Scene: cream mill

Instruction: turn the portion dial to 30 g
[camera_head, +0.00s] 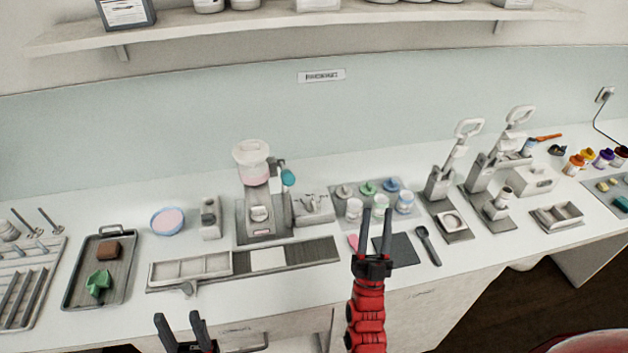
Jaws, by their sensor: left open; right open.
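The cream mill (253,165) stands at the back of the counter, left of centre, with a pale pink and white hopper on top and a teal knob on its right side. A small pale round part (260,213) on its front may be the portion dial; its markings are too small to read. My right gripper (377,213) is open and empty, pointing up over the counter in front of the jar tray, right of the mill. My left gripper (178,318) is open and empty at the bottom edge, below the counter front, left of the mill and apart from it.
A long grey tray (318,252) lies in front of the mill. A jar tray (338,188), a black mat (404,250) and a dark spoon (428,246) are to the right. Two lever presses (440,185) stand further right. A dark tray (76,290) is at the left.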

